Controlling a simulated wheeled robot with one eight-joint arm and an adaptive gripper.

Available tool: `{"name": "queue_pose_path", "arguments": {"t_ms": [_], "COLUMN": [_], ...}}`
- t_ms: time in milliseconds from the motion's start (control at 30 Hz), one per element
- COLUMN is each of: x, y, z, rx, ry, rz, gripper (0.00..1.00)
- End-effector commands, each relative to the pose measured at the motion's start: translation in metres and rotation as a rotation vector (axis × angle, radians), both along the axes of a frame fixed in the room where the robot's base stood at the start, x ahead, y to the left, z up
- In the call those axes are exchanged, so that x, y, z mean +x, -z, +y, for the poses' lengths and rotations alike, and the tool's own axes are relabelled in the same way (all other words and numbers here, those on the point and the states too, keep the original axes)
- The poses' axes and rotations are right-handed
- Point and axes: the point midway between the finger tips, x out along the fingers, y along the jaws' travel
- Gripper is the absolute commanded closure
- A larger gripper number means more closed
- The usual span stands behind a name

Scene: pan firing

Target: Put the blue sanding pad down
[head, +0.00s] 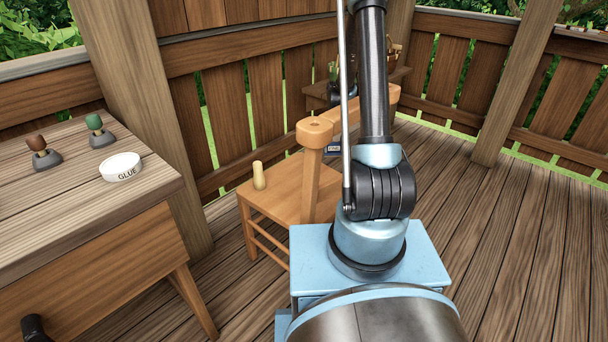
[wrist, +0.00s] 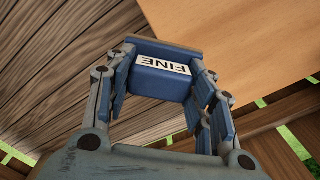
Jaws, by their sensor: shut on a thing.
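The blue sanding pad (wrist: 160,82), with a white label reading FINE, is between the fingers of my gripper (wrist: 165,72) in the wrist view. The gripper is shut on it. In the head view my arm hides most of the gripper. A small dark blue piece with a white label (head: 333,149) shows just left of the arm, behind the chair's post. In the wrist view a light wooden surface (wrist: 235,30) lies beyond the pad, with dark floor planks to its left. I cannot tell the pad's height above them.
A wooden chair (head: 283,196) has a peg (head: 259,175) on its seat. At left a workbench (head: 60,203) holds a GLUE tub (head: 121,167), a green-topped tool (head: 97,130) and a brown-topped tool (head: 41,152). Floor at right is clear.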

Motion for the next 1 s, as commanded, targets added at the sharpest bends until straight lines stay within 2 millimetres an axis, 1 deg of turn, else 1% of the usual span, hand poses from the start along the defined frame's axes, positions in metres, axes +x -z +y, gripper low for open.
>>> {"name": "queue_pose_path", "arguments": {"t_ms": [300, 367, 433, 467, 567, 700, 800, 900, 1000], "x": [0.000, 0.002, 0.004, 0.006, 0.012, 0.018, 0.021, 0.022, 0.022], "y": [0.000, -0.001, -0.002, -0.003, -0.006, -0.012, -0.016, -0.020, -0.022], "z": [0.002, 0.006, 0.016, 0.022, 0.049, 0.093, 0.122, 0.146, 0.163], "rx": [0.000, 0.000, 0.000, 0.000, 0.000, 0.001, 0.002, 0.002, 0.002], "ry": [-0.005, -0.025, -0.069, -0.096, -0.216, -0.418, -0.549, -0.657, -0.732], "rz": [0.000, 0.000, 0.000, 0.000, 0.000, 0.000, 0.000, 0.000, 0.000], "gripper": [0.96, 0.96, 0.96, 0.96, 0.96, 0.96, 0.96, 0.96, 0.96]}}
